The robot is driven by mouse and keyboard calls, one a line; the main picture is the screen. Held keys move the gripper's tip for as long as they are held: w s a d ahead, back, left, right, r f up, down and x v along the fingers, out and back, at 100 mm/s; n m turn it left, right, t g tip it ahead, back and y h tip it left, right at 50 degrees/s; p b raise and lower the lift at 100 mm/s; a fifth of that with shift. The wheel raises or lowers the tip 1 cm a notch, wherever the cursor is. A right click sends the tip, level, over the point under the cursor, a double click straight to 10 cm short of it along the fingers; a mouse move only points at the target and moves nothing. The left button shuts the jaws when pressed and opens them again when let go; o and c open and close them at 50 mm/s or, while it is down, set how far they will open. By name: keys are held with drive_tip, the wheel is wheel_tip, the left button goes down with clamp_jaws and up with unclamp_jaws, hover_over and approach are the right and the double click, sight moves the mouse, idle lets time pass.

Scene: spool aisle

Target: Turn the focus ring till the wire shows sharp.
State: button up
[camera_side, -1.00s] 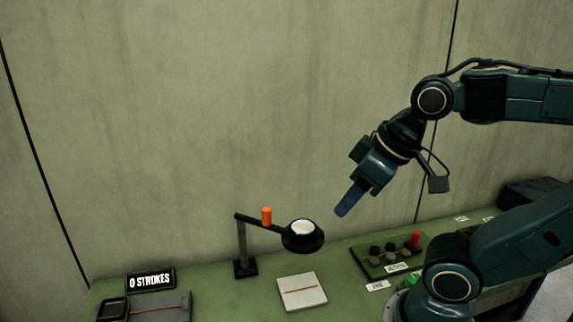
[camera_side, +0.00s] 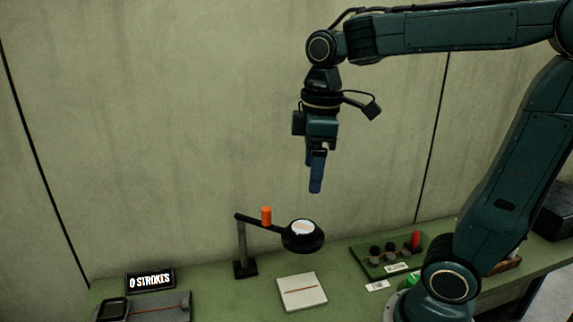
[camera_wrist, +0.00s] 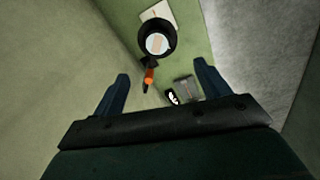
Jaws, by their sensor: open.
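The magnifier with its black focus ring (camera_side: 303,238) hangs on an arm from a dark post (camera_side: 241,248). An orange peg (camera_side: 266,216) stands up from that arm. A white tile with a thin reddish wire (camera_side: 302,291) lies on the green bench below. The lens also shows in the wrist view (camera_wrist: 157,43), with a pale, blurry patch in it; I cannot tell if the wire is sharp. My gripper (camera_side: 316,190) points down above the magnifier, clear of it. In the wrist view my gripper (camera_wrist: 162,78) has its blue fingers wide apart with nothing held between them.
A sign reading "0 STROKES" (camera_side: 150,281) stands at the left, behind a grey plate with a black frame (camera_side: 113,309). A green board with dark knobs and a red one (camera_side: 393,255) sits right of the magnifier. The wall rises close behind. Space around my gripper is free.

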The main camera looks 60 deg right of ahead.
sight(303, 227)
drive_tip(key=shift+w+d+n+g, duration=0.3)
drive_tip(key=shift+w+n+g, duration=0.2)
drive_tip(key=shift+w+n, duration=0.35)
drive_tip(key=shift+w+f, duration=0.1)
drive_tip(key=shift+f, duration=0.05)
drive_tip(key=shift+f, duration=6.8)
drive_tip(key=shift+c, duration=0.4)
drive_tip(key=c, duration=0.9)
drive_tip(key=shift+m, duration=0.25)
